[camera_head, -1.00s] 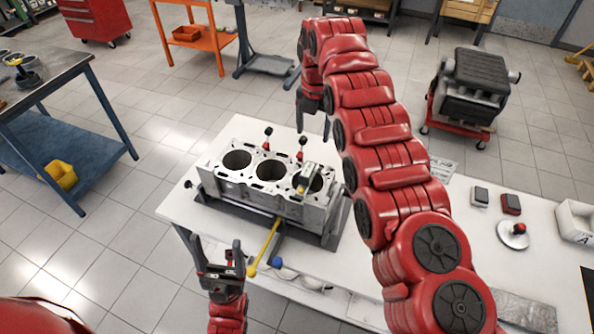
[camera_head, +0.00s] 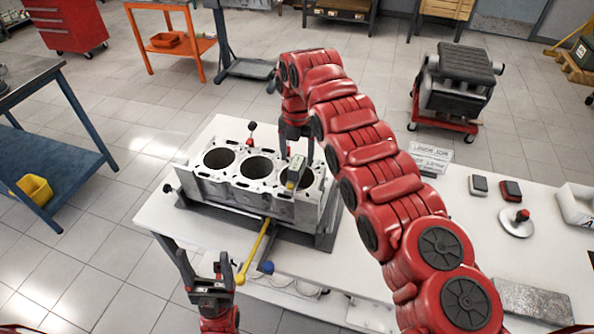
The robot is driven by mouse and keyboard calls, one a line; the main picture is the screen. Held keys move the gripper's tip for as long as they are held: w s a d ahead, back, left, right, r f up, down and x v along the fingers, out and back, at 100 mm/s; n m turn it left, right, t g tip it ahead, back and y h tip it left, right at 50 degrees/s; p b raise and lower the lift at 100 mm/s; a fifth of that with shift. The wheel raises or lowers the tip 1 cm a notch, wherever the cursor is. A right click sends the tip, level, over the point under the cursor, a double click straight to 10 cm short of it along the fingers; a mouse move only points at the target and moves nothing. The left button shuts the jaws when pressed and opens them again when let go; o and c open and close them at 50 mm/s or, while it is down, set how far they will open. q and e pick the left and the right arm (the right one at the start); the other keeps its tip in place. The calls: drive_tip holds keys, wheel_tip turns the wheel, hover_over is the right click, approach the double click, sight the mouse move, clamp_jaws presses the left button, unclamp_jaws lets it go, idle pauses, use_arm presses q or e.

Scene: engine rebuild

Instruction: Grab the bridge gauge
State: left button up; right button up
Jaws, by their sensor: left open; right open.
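My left gripper (camera_head: 208,268) is open and empty in front of the block, near the table's front edge.
A yellow bar (camera_head: 255,252) and a blue knob (camera_head: 267,267) stick out in front of the block. Small boxes (camera_head: 479,184) and a round white plate (camera_head: 515,222) lie on the right of the white table (camera_head: 440,215).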

sight(297, 162)
drive_tip(key=shift+w+a+f+p, duration=0.1)
drive_tip(key=shift+w+f+p, duration=0.1)
drive_tip(key=shift+f+p, duration=0.3)
wheel_tip(297, 162, down, 4)
drive_tip(key=shift+r+p, duration=0.1)
drive_tip(key=shift+p, duration=0.9)
drive_tip(key=shift+f, duration=0.3)
drive_tip(key=shift+w, duration=0.1)
clamp_jaws()
